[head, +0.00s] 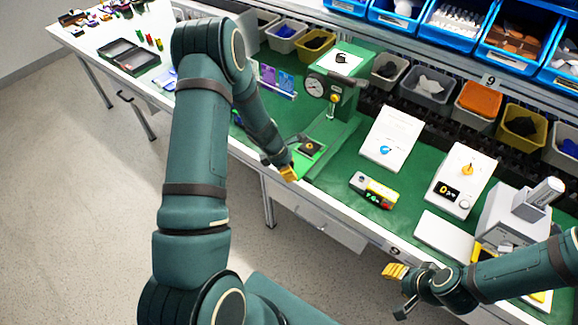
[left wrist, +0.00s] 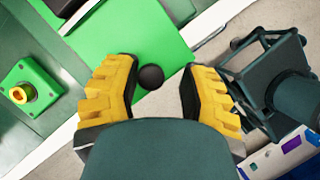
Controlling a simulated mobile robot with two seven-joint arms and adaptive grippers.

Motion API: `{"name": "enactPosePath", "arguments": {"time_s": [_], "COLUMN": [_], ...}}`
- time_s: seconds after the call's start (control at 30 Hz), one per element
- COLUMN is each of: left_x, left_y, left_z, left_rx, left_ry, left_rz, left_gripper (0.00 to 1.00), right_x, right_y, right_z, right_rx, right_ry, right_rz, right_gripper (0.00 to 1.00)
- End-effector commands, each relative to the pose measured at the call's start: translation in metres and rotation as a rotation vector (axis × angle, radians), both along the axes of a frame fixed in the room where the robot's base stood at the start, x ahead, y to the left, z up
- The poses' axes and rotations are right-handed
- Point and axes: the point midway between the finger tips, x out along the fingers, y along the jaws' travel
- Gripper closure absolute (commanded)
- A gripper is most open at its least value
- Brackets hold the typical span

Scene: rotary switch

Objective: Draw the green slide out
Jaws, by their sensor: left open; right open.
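The green slide (left wrist: 118,42) is a flat bright green plate with a round black knob (left wrist: 150,77) at its near end. In the left wrist view its knob end reaches past the white table edge. My left gripper (left wrist: 160,68) is open, with its yellow fingers on either side of the knob; I cannot tell whether either touches it. In the head view the left gripper (head: 289,173) is at the table's front edge, by the green press (head: 337,88), and partly hides the slide. My right gripper (head: 396,283) is open and empty, in front of the table edge.
White panels (head: 392,137), a small yellow-grey device (head: 373,190) and a grey machine (head: 510,215) stand to the right. Bins (head: 425,86) line the back. Open floor (head: 90,210) lies in front.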

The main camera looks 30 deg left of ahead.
Motion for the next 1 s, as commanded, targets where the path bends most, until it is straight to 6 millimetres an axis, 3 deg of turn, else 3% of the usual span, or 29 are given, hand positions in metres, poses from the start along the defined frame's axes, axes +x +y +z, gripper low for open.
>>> {"name": "enactPosePath", "arguments": {"time_s": [0.47, 1.0], "left_x": [0.001, -0.023], "left_y": [0.007, 0.034], "left_z": [0.012, 0.101], "left_rx": [0.008, 0.006], "left_ry": [-0.009, -0.009], "left_rz": [0.004, 0.003], "left_gripper": [0.46, 0.46], "right_x": [0.0, 0.0], "right_y": [0.0, 0.0], "right_z": [0.0, 0.0], "right_rx": [0.0, 0.0], "right_ry": [0.0, 0.0], "right_rz": [0.0, 0.0], "right_gripper": [0.53, 0.53]}}
